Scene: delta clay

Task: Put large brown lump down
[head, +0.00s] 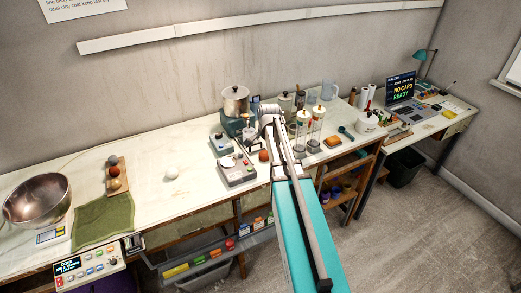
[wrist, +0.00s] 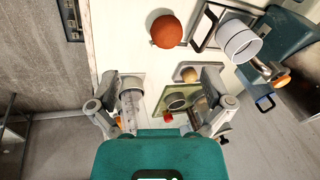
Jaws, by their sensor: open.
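A round reddish-brown lump (wrist: 166,31) rests on the pale bench top near the upper middle of the wrist view, ahead of my gripper and apart from it. What looks like the same lump (head: 264,155) shows in the head view, just left of my arm. My gripper (wrist: 160,80) is open, its fingers spread wide with nothing held between them. Below the gap are a small device with a round dark dish and a clear cylinder. In the head view my arm hides the fingertips.
A metal bowl (head: 37,200), green cloth (head: 103,220), wooden board (head: 117,180) with small lumps and a white lump (head: 171,173) lie on the left. The bench between white lump and cloth is clear.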

